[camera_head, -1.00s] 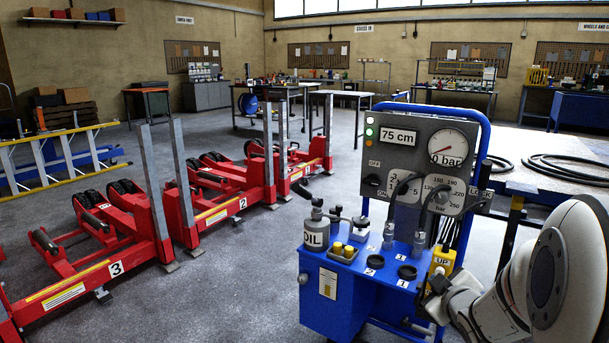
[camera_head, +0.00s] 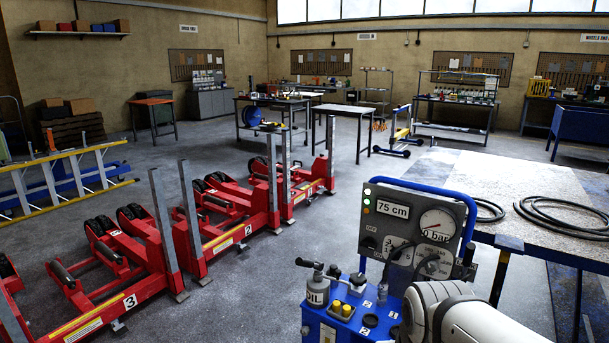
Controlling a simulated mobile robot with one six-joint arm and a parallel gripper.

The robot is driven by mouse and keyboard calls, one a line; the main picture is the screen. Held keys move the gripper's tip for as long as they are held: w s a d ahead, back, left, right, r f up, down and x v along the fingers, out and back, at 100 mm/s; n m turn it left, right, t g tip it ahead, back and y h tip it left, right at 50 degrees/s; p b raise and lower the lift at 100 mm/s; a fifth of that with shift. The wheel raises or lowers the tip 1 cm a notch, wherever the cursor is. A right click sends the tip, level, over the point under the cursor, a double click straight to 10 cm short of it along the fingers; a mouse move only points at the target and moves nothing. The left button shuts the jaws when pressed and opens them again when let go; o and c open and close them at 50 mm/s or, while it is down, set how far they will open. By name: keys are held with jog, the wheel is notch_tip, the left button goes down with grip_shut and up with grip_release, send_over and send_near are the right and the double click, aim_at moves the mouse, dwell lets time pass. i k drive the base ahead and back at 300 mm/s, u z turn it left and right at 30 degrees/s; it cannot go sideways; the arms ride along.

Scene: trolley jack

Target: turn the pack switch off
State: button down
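The blue hydraulic pack (camera_head: 325,328) stands at the lower right of the head view with a grey control panel (camera_head: 400,212) on top. My white arm covers the pack's lower right, including the yellow UP control. My gripper is hidden or out of frame.
An oil can (camera_head: 318,289), yellow-capped items (camera_head: 341,309) and hoses crowd the pack top. A blue rail (camera_head: 430,187) frames the panel. A table (camera_head: 540,190) with coiled hoses stands right. Red numbered lifting units (camera_head: 215,235) stand left. Grey floor between is open.

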aim_at(368, 242)
jog(key=u, duration=0.05)
jog(key=k, duration=0.6)
jog(key=z, duration=0.55)
jog(key=i, duration=1.25)
jog(key=z, duration=0.5)
